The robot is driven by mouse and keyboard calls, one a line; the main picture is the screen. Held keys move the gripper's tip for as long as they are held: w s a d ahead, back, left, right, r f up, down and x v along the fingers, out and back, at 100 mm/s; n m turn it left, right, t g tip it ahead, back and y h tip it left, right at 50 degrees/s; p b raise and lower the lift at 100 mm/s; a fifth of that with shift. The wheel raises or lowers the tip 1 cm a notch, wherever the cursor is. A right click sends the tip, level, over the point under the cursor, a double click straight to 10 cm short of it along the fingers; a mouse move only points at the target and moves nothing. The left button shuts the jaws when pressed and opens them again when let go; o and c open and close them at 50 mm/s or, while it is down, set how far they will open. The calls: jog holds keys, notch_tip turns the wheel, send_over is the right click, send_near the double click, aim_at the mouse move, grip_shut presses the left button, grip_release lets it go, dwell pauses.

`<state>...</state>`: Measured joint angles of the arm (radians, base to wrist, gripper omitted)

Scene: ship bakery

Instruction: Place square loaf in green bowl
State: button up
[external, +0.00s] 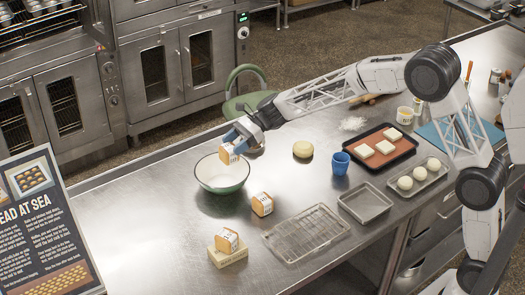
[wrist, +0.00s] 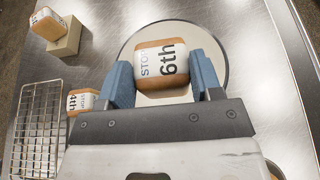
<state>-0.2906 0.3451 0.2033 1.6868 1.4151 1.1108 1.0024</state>
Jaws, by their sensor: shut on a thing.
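My gripper (external: 240,139) is shut on a square loaf (external: 228,154) with a printed label. In the wrist view the loaf (wrist: 162,65) sits between the two blue fingers and its label reads "STOP 6th". The green bowl (external: 222,187), pale inside, stands on the steel counter in the external view. The held loaf is above the bowl's far rim. In the wrist view the bowl (wrist: 218,48) lies behind the loaf and is partly hidden by it and the fingers.
Another labelled loaf (external: 262,204) lies right of the bowl. A third loaf (external: 228,240) rests on a pale block (external: 229,256). A wire rack (external: 305,233), metal tray (external: 364,203), blue cup (external: 340,163) and dough ball (external: 303,149) stand farther right. The counter left of the bowl is clear.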

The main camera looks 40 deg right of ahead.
aim_at(235, 159)
jog(key=shift+f, duration=1.45)
jog(key=shift+f, duration=0.1)
jog(key=shift+f, duration=1.75)
jog(key=shift+f, duration=0.4)
jog(key=o, duration=0.9)
jog(key=shift+o, duration=0.2)
jog(key=shift+r, duration=0.1)
jog(key=shift+r, duration=0.35)
jog(key=v, duration=1.2)
jog(key=shift+f, duration=0.1)
